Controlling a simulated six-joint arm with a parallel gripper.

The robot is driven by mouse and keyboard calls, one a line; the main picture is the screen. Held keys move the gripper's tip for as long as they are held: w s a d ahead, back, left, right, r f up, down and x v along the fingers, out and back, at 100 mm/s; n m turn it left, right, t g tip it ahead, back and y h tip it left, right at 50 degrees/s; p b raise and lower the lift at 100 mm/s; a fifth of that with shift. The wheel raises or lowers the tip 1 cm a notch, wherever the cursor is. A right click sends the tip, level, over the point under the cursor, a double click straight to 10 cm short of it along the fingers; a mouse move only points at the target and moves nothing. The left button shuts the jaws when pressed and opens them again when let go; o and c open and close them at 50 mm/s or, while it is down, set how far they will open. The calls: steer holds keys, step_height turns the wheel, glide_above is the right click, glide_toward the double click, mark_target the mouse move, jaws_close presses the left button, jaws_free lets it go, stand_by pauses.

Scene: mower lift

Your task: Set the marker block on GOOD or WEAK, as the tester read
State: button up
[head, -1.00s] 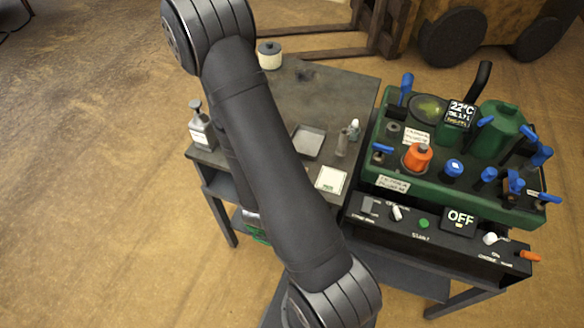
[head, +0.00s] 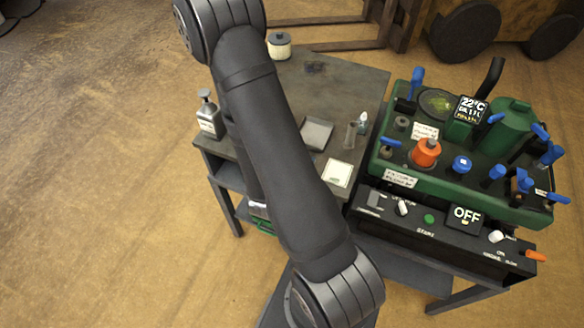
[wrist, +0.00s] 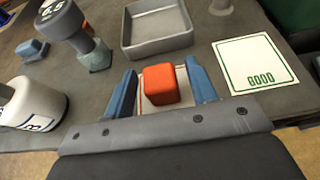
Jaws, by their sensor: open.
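An orange-red marker block (wrist: 160,87) sits on a small pale square (wrist: 148,98) on the grey bench top in the wrist view. The blue fingers of my gripper (wrist: 162,88) stand open, one on each side of the block, with narrow gaps showing. A white card with a green border, marked GOOD (wrist: 255,64), lies to the right; it also shows in the head view (head: 338,173). No WEAK card can be made out. My arm hides the gripper and block in the head view.
A shallow grey tray (wrist: 158,27) lies behind the block. A white container (wrist: 32,105) is at lower left. A bottle (head: 208,117) stands on the bench's left edge. A green machine (head: 465,150) and a black panel showing OFF (head: 466,215) fill the right.

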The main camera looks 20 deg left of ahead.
steer(key=v, duration=1.2)
stand_by(0.4)
step_height(320, 180, up, 20)
stand_by(1.8)
steer(key=shift+r, duration=0.1)
stand_by(3.1)
